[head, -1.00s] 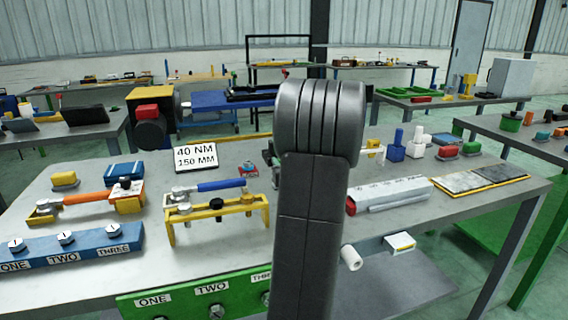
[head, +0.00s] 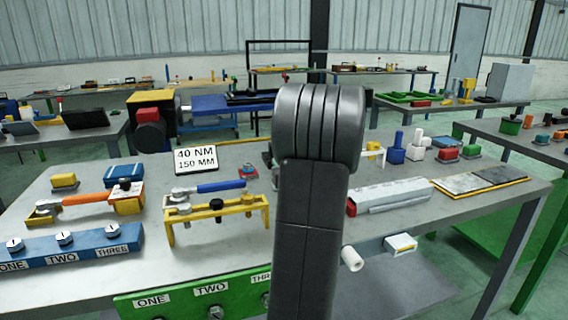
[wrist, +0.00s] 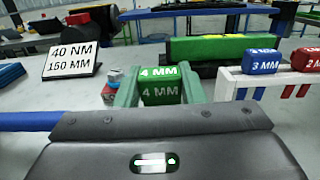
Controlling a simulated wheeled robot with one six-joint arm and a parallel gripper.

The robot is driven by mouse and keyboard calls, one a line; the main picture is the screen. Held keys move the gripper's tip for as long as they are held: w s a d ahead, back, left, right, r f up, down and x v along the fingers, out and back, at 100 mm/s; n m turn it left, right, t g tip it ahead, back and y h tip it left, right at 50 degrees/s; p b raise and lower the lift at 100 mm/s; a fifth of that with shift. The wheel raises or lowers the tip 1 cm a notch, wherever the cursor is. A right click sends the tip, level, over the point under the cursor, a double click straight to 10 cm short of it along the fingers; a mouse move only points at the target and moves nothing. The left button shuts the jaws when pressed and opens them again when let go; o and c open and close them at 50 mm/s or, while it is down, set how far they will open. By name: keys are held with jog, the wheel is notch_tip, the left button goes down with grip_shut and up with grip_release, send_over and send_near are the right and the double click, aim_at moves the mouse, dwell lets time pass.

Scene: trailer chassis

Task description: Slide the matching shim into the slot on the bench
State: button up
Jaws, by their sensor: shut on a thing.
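In the wrist view my gripper (wrist: 160,92) is shut on a green shim (wrist: 160,88) marked 4 MM, with one pale green finger on each side of it. In the head view my dark arm hides the gripper and this shim. To the right in the wrist view, a blue shim (wrist: 262,62) marked 3 MM and a red shim (wrist: 305,60) marked 2 MM sit on a white rack (wrist: 240,76). I cannot make out the slot in either view.
A long green block (wrist: 220,47) lies beyond the held shim. A sign reading 40 NM, 150 MM (head: 196,159) stands left of my arm. A blue-handled wrench (head: 220,187) rests on a yellow stand (head: 225,208). A long pale block (head: 393,196) lies right of my arm.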

notch_tip(320, 180, down, 3)
jog(key=shift+s+a+r, duration=0.1)
jog(key=shift+s+r, duration=0.05)
jog(key=shift+r, duration=0.05)
jog(key=shift+w+r+p, duration=0.25)
jog(key=shift+r+p, duration=0.45)
jog(key=shift+r, duration=0.15)
jog(key=shift+w+r+p, duration=0.2)
jog(key=shift+r+p, duration=0.45)
jog(key=shift+r, duration=0.2)
jog(key=shift+r+p, duration=1.6)
jog(key=shift+r, duration=0.85)
jog(key=shift+f, duration=0.1)
